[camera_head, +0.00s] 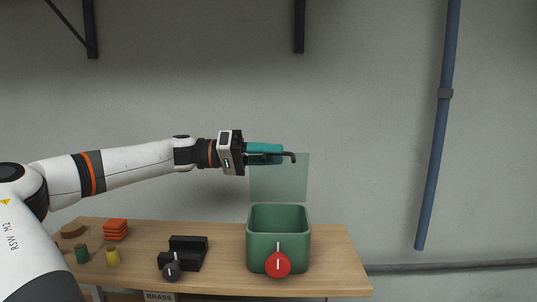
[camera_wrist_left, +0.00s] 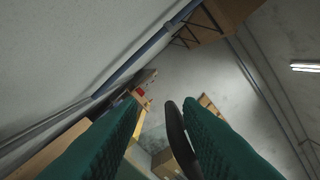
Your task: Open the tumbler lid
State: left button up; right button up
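The green box-shaped tumbler (camera_head: 260,238) stands on the workbench, right of the middle. Its pale translucent green lid (camera_head: 280,182) stands upright at the back, so the box's top is open. My left gripper (camera_head: 282,154) is at the lid's upper edge, its teal fingers pointing right. A dark hooked bar (camera_head: 291,156) shows by the fingertips. In the left wrist view, the fingers (camera_wrist_left: 162,105) are spread apart, and a dark curved bar (camera_wrist_left: 177,138) lies along the inside of the right-hand finger. I cannot tell if they touch. My right gripper is not in view.
A red knob (camera_head: 278,265) is at the box's front. A black block (camera_head: 187,250) and grey knob (camera_head: 172,271) stand left of it. Orange pieces (camera_head: 116,229), a yellow cylinder (camera_head: 113,257) and a green cylinder (camera_head: 82,254) are further left. Bare wood (camera_head: 335,257) lies right.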

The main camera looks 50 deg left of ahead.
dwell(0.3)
pick_arm(q)
jog(key=shift+s+a, duration=0.15)
jog(key=b+v, duration=0.4)
jog(key=v, duration=0.7)
jog(key=shift+s+a, duration=0.15)
jog(key=shift+s, duration=0.15)
